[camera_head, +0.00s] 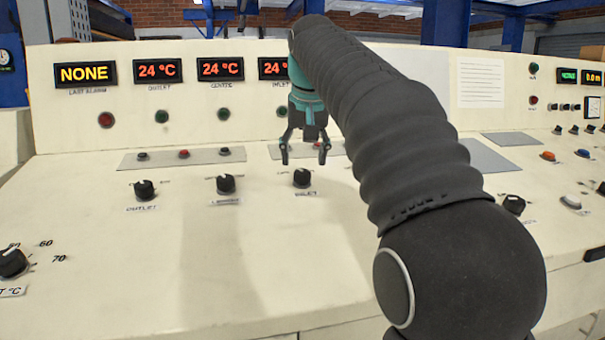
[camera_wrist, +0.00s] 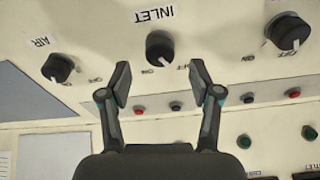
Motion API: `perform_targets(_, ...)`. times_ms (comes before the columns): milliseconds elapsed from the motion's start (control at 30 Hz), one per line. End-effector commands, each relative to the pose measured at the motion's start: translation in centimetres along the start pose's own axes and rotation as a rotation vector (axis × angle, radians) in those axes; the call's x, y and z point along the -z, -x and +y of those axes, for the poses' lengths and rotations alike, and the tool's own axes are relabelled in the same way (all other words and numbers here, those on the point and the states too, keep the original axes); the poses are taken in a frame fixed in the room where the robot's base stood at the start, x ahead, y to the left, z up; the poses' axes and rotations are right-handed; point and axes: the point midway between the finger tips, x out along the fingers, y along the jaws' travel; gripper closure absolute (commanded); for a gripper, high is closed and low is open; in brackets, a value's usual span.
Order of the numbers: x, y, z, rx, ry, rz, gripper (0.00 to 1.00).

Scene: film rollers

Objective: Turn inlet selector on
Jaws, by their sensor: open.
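The inlet selector is a round black knob (camera_head: 302,178) with a white mark, on the cream console above an INLET label. My gripper (camera_head: 304,155) points down, just above the knob in the head view. In the wrist view its fingers (camera_wrist: 160,80) are spread, empty, and appear on either side below the knob. I see no contact with it.
Outlet knob (camera_head: 144,190) and a middle knob (camera_head: 226,184) stand to the left. The AIR knob (camera_wrist: 58,68) is beside the inlet knob. Small buttons (camera_head: 183,154) sit on plates behind, below the temperature displays (camera_head: 220,69). The front console surface is clear.

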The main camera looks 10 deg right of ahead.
Motion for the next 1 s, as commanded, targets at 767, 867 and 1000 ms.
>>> perform_targets(767, 0.0, -3.9, 0.0, 0.0, 0.0, 0.001, 0.61)
perform_targets(867, 0.0, -3.9, 0.0, 0.0, 0.0, 0.001, 0.86)
perform_targets(1000, 0.0, -3.9, 0.0, 0.0, 0.0, 0.0, 0.96)
